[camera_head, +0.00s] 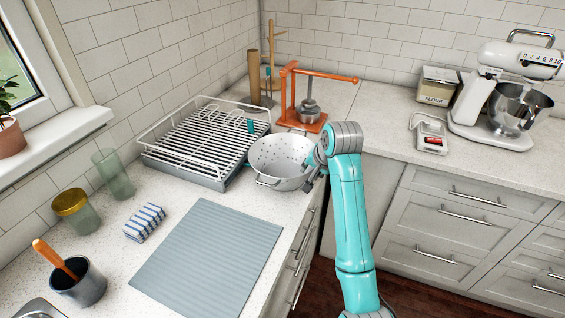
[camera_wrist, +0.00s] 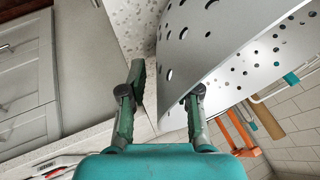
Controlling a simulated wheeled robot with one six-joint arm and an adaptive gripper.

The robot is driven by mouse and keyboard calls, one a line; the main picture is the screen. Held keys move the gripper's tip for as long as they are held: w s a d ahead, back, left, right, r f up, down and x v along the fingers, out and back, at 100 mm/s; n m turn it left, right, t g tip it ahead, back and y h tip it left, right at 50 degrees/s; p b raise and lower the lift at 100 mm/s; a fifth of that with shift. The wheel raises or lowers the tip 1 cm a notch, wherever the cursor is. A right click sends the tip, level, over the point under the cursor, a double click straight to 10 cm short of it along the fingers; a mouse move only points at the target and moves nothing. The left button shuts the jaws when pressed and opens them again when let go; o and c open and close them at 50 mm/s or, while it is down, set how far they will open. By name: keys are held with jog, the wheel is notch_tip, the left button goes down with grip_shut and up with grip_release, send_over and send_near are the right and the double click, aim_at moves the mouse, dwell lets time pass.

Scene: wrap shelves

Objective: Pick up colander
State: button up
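The white colander (camera_head: 280,162), with small holes and a loop handle at its front, stands upright on the counter beside the dish rack. In the wrist view its perforated wall (camera_wrist: 225,50) fills the upper right. My gripper (camera_head: 314,166) is at the colander's right side, partly hidden by my arm in the head view. In the wrist view my gripper (camera_wrist: 165,92) has its fingers apart. The colander's edge reaches into the gap between them, and the right finger overlaps the wall. I cannot tell whether either finger touches it.
The dish rack (camera_head: 190,178) is left of the colander, and an orange press (camera_head: 301,124) stands just behind it. A grey mat (camera_head: 208,262) lies in front.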

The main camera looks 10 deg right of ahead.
grip_shut()
dwell(0.3)
